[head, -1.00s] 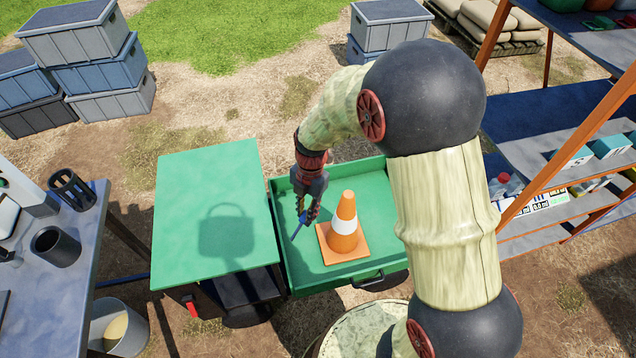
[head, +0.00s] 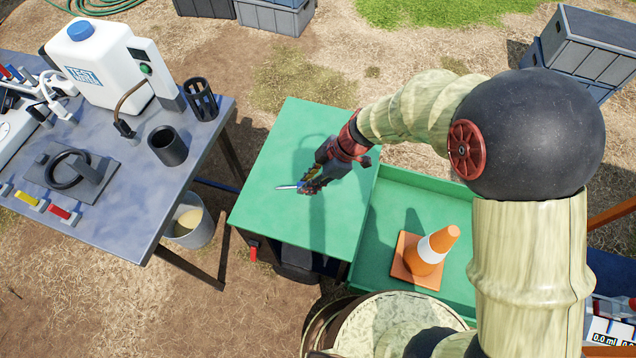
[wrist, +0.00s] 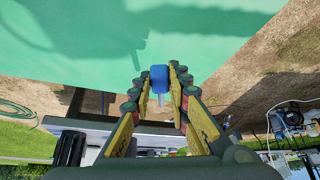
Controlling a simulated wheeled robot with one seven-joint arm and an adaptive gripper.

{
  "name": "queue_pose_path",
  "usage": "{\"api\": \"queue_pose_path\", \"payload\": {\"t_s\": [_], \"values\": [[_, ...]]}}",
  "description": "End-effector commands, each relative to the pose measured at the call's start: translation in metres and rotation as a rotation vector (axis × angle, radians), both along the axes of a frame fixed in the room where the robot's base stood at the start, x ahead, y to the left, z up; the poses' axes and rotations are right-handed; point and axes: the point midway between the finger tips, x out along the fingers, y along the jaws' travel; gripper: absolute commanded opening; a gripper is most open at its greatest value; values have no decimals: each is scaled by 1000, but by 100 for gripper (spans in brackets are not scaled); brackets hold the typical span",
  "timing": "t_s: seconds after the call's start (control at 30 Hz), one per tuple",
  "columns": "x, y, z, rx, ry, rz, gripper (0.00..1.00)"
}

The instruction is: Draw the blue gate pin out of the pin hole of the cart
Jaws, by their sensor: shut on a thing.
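The blue gate pin (wrist: 159,77) shows its blue head between my fingertips in the wrist view, with a thin grey shaft beyond it. In the head view the pin's pale shaft (head: 287,187) sticks out to the left of my fingers. My gripper (head: 310,183) is shut on the pin and is over the flat green top. It also shows in the wrist view (wrist: 158,85). The cart shows as this green top (head: 285,150) beside a green tray (head: 385,225). The pin appears clear of any hole; I cannot make out the pin hole.
An orange cone (head: 430,252) stands in the tray at right. A grey workbench (head: 120,195) at left holds a white jug (head: 100,65), a black cup (head: 167,145) and other gear. A bucket (head: 190,228) stands between bench and cart. The green top looks clear.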

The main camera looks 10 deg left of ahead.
Motion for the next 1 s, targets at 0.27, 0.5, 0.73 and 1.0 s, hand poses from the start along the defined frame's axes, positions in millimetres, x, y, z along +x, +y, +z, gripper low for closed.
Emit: {"api": "queue_pose_path", "payload": {"t_s": [0.27,0.5,0.73,1.0], "values": [[0,-1,-19,-1,1,0,0],[0,-1,-41,-1,1,0,0],[0,-1,-49,-1,-1,1,0],[0,-1,-48,-1,-1,1,0]]}}
